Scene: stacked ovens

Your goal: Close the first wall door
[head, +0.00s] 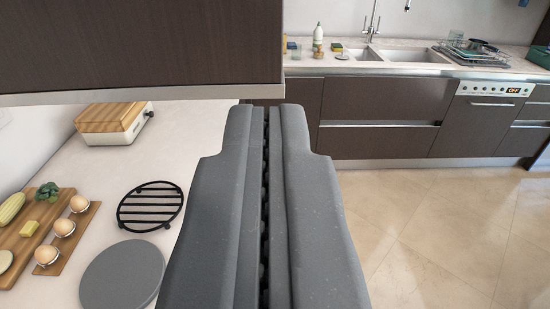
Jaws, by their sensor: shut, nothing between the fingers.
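A dark brown wall-unit panel (140,40) with a pale lower edge fills the upper left of the head view. Its right edge ends just above my gripper. I cannot tell whether this panel is the first wall door or the cabinet body, or whether it stands open. My gripper (267,110) is shut and empty, pointing forward in the middle of the view. Its tips show just below the panel's lower right corner; I cannot tell whether they touch it.
A white counter (110,175) below left holds a wooden-topped white box (115,122), a black trivet (150,205), a grey disc (122,278) and a board (35,225) with food. A sink counter (400,68) with dark cabinets stands beyond. Tiled floor (440,225) at right is clear.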

